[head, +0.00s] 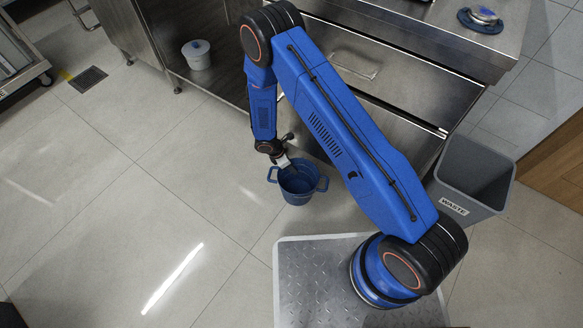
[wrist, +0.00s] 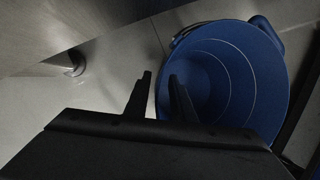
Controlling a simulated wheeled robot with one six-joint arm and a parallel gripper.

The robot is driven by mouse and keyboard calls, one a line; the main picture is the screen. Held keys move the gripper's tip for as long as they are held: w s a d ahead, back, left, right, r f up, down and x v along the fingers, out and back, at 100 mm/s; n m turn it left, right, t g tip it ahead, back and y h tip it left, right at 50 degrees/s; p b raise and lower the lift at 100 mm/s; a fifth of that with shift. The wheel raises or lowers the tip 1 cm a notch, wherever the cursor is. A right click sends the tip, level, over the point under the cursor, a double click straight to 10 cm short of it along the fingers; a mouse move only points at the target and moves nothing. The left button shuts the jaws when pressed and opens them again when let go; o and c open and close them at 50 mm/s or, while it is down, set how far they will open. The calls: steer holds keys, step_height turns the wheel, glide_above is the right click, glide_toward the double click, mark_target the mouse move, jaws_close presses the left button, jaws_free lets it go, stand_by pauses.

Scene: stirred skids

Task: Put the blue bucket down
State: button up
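The blue bucket (head: 293,192), round with side handles, is at the foot of the steel cabinet and looks upright on the floor, though contact with the floor is hard to judge. My gripper (head: 286,163) is at its rim, on the far side. In the wrist view I look down into the bucket (wrist: 235,85), which seems empty. The fingers of my gripper (wrist: 160,80) stand apart, one outside the bucket's wall and one over its inside. A gap shows between them, with floor and rim visible in it.
A grey waste bin (head: 486,172) stands right of the cabinet drawers (head: 400,85). A white bucket (head: 197,60) with something blue stands in the cabinet's lower bay. A cart (head: 15,60) and a floor drain (head: 87,79) are at left.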

steer(key=v, duration=1.2)
steer(key=shift+s+r, duration=0.1)
steer(key=shift+s, duration=0.05)
stand_by(0.4)
